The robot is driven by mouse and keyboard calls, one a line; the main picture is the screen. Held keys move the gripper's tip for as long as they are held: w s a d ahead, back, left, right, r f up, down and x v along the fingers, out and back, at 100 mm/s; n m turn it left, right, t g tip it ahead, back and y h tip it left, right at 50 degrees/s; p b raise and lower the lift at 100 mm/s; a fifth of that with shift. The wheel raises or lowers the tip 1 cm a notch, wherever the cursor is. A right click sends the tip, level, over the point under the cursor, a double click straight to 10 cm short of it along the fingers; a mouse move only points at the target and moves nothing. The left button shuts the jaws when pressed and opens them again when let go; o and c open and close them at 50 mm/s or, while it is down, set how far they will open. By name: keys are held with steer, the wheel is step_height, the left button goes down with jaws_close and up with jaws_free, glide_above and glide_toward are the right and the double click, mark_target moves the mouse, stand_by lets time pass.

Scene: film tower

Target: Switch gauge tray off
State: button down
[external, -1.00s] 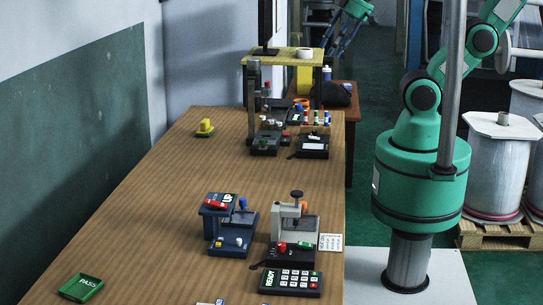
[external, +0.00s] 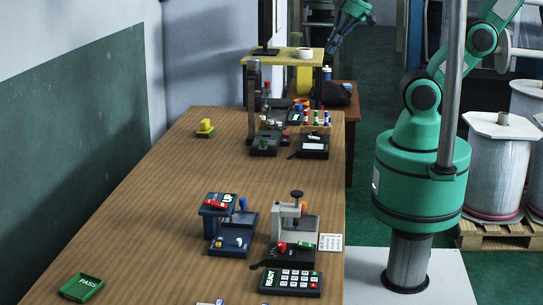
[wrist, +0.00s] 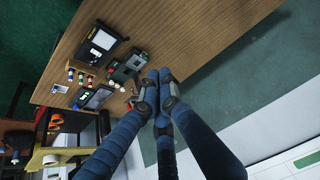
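I cannot tell which device is the gauge tray, as no label for it is readable. On the far part of the bench stand a dark box with a white panel (external: 313,147), which also shows in the wrist view (wrist: 102,41), a small dark green-topped unit (external: 264,144) and a dark unit with a lit green display (wrist: 92,98). My gripper (external: 331,50) is in the air beyond and above them, beside the yellow shelf. In the wrist view its blue fingers (wrist: 157,78) come together at the tips, with nothing seen between them.
A yellow shelf (external: 283,56) carrying a white roll (external: 305,52) stands at the bench's far end. Nearer are a blue fixture (external: 230,242), a grey press (external: 287,221), a READY keypad (external: 290,282) and a green PASS tray (external: 80,288). The bench's middle (external: 180,190) is clear.

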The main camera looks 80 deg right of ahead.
mark_target(240, 212)
steer(key=w+a+f+m+g+y+p, duration=0.2)
steer(key=w+a+f+m+g, duration=0.25)
steer(key=w, duration=0.45)
steer(key=w+a+f+m+g+y+p, duration=0.1)
steer(key=w+a+f+m+y, duration=0.2)
steer(key=w+a+f, duration=0.4)
steer(key=w+a+f+m+y, duration=0.1)
steer(key=w+f+m, duration=0.1)
steer(key=f, duration=0.5)
steer(key=w+a+f+m+g+y+p, duration=0.1)
steer(key=w+a+f+m, duration=0.1)
steer(key=w+f, duration=0.3)
steer(key=w+a+f+m+y+p, duration=0.1)
steer(key=w+f+m, duration=0.3)
steer(key=f, duration=0.4)
steer(key=shift+a+f+y, duration=0.3)
steer(key=shift+a, duration=0.4)
steer(key=shift+s+a+m, duration=0.1)
steer(key=shift+m, duration=0.15)
